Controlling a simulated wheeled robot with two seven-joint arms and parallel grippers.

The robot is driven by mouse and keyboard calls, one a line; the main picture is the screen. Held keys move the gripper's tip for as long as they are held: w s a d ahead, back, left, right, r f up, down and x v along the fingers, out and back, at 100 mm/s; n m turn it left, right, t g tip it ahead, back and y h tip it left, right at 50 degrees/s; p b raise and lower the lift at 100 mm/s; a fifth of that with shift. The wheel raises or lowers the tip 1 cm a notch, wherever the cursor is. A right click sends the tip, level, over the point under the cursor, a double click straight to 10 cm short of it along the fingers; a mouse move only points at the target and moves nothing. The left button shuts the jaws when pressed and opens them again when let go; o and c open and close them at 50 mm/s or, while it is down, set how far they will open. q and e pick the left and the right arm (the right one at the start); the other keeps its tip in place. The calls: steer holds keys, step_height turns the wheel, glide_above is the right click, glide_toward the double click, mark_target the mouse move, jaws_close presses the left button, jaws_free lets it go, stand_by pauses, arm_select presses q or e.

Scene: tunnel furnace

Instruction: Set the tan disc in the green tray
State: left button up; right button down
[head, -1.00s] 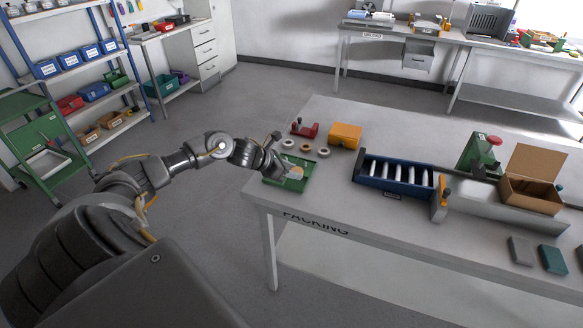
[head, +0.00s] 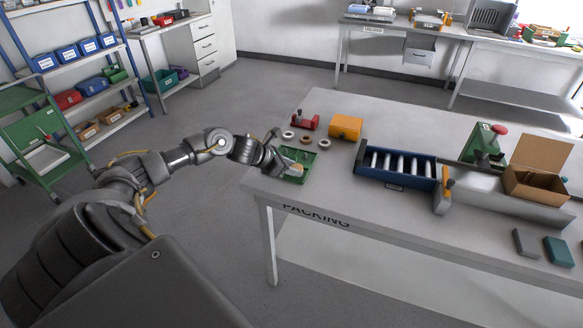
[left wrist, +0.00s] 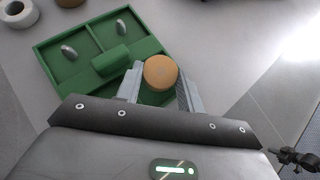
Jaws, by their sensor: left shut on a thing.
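The green tray (head: 307,157) lies at the left corner of the packing table, and it shows large in the left wrist view (left wrist: 48,52). It has raised dividers, a green block and two small grey metal pieces. The tan disc (left wrist: 161,70) is between the fingers of my left gripper (left wrist: 160,80), which is shut on it. In the head view the disc (head: 297,168) is small beside the fingers of my left gripper (head: 288,166). The disc is over the near part of the tray; whether it touches the floor is hidden. My right gripper is not in view.
A blue roller rack (head: 395,168) stands to the right. The table (head: 330,190) is bare between tray and rack.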

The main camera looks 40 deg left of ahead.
arm_select(q)
steer(key=shift+s+f+b, duration=0.1)
steer(key=shift+b, duration=0.35)
stand_by(0.3)
steer(key=shift+f+b, duration=0.4)
steer(key=shift+b, duration=0.25)
stand_by(0.7)
steer(key=o, duration=1.1)
steer(key=shift+c, duration=0.2)
steer(key=o, duration=0.3)
steer(key=shift+r+p, duration=0.4)
steer(key=shift+r, duration=0.3)
steer(key=shift+o, duration=0.2)
steer(key=shift+r+p, duration=1.4)
steer(key=shift+r, duration=1.5)
